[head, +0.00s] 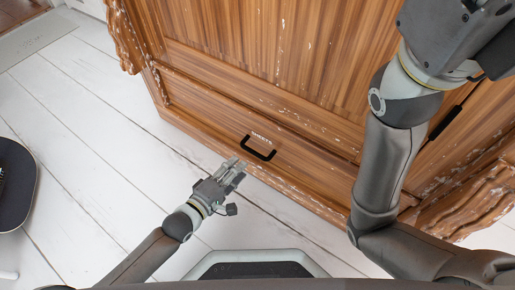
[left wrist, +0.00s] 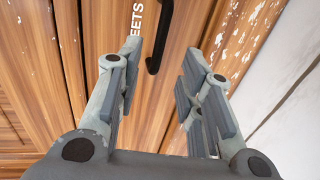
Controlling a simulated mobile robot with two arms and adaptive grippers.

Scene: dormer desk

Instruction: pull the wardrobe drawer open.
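The wardrobe drawer (head: 215,115) is the low wooden front of the wardrobe, and it looks flush with the frame. Its black bar handle (head: 259,150) sits under a white label, partly readable as "EETS" in the left wrist view. There the handle (left wrist: 155,62) lies ahead of the gap between my fingers, nearer the left finger, and its top is cut off. My left gripper (head: 235,172) is open and empty, just below and left of the handle in the head view, apparently not touching it. My right arm crosses the right side; its fingers are not visible.
The wooden wardrobe (head: 290,50) with worn, chipped paint fills the upper middle, with carved trim at its corners. White plank floor (head: 90,120) lies clear to the left. A dark rounded object (head: 14,185) stands at the left edge.

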